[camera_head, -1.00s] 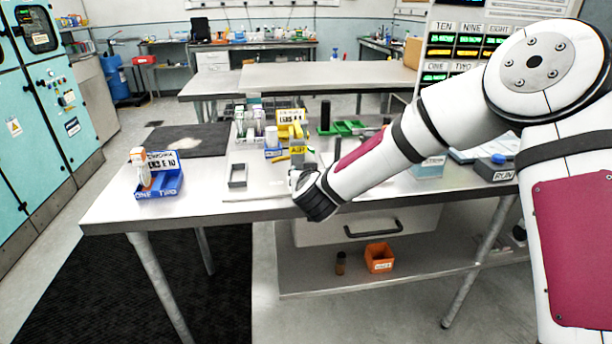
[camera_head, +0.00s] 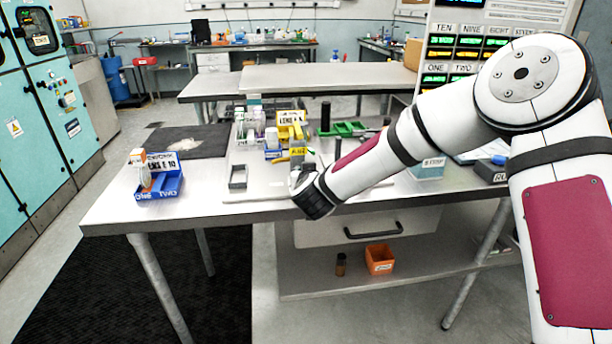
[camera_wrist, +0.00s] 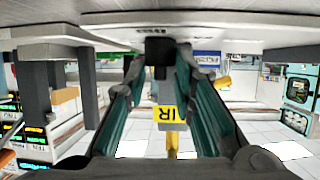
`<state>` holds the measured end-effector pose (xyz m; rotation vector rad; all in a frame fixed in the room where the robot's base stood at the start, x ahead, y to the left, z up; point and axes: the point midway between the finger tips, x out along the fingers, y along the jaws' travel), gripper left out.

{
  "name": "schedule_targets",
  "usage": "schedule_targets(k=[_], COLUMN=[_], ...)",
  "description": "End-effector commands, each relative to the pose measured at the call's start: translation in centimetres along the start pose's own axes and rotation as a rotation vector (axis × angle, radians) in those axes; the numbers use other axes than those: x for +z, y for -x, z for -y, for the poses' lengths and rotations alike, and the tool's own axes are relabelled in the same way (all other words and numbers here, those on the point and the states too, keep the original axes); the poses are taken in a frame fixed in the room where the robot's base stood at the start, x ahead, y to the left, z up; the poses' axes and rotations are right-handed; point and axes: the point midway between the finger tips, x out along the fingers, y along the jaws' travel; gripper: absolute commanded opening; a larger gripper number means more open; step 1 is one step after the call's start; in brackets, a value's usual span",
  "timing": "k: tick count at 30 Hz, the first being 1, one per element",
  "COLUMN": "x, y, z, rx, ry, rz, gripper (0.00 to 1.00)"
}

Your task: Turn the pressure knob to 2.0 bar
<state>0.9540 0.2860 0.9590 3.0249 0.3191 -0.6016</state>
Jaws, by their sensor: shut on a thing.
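The air unit with its yellow AIR label (camera_head: 298,152) stands near the front edge of the bench. In the wrist view, the label (camera_wrist: 167,112) appears upside down on the grey body. A black knob (camera_wrist: 160,46) sits at the end of this unit, between my teal fingertips. My gripper (camera_wrist: 160,57) is shut on the knob, one finger on each side. In the head view, my white and black wrist hides the knob and most of the fingers. No pressure reading can be made out.
A drawer and an orange bin (camera_head: 380,259) are below. The left front of the bench is mostly clear.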

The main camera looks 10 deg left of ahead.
Motion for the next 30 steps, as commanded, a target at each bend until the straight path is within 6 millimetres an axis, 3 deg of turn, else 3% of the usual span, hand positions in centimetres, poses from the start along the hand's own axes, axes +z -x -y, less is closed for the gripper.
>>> schedule_targets(k=[11,30], x=[-0.3,-0.1], y=[0.2,-0.4], z=[0.8,1.4], rx=[0.139,0.564], ry=[-0.056,-0.235], rz=[-0.002,-0.002], gripper=[0.0,0.0])
